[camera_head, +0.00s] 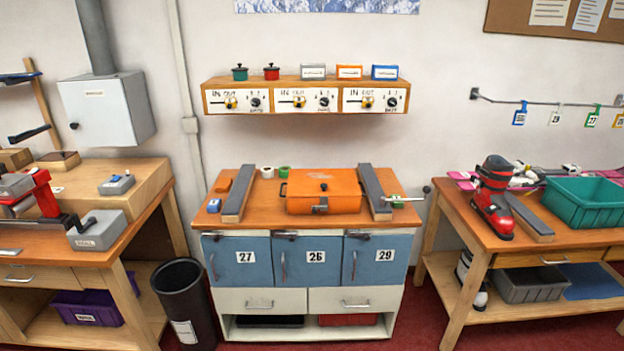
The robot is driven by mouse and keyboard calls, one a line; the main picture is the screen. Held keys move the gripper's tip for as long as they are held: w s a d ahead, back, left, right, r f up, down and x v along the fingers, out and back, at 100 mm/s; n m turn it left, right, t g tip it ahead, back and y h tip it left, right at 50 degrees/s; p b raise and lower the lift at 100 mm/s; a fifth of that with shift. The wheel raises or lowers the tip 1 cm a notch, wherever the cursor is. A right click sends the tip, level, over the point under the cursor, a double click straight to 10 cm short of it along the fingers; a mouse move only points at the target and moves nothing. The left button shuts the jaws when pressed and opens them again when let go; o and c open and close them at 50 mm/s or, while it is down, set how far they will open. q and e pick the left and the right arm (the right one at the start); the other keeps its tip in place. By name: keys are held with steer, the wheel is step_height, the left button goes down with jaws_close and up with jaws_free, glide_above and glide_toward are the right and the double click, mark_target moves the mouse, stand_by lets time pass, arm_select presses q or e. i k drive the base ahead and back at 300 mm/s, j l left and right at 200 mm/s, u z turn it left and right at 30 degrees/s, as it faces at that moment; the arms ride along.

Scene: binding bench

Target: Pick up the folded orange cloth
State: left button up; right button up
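A small flat orange piece (223,185) lies at the back left of the middle bench's top, beside the left dark grey bar. It could be the folded orange cloth, but it is too small to tell for sure. A larger orange box (322,190) with a lid knob, side handle and front latch sits between the two bars; it looks rigid, not like cloth. Neither of my grippers shows in the head view.
The middle bench (275,218) also holds dark grey bars (238,193) (375,191), a blue item (214,206) and small rolls (267,172). A dark bin (185,300) stands on the floor at left.

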mark_target(224, 186)
steer(key=z, duration=0.45)
steer(key=i+j+z, duration=0.2)
steer(key=j, duration=0.2)
steer(key=i+j+z, duration=0.2)
steer(key=j, duration=0.2)
steer(key=j+z, duration=0.2)
steer(key=j, duration=0.25)
steer(key=j+z, duration=0.2)
steer(key=j, duration=0.25)
steer(key=i+j, duration=0.15)
steer(key=j, duration=0.2)
steer(key=i+j, duration=0.1)
steer(key=j, duration=0.2)
steer(key=i+j, duration=0.15)
steer(key=j, duration=0.2)
steer(key=i+j, duration=0.15)
steer(key=j, duration=0.15)
steer(key=i+j+z, duration=0.1)
steer(key=j, duration=0.25)
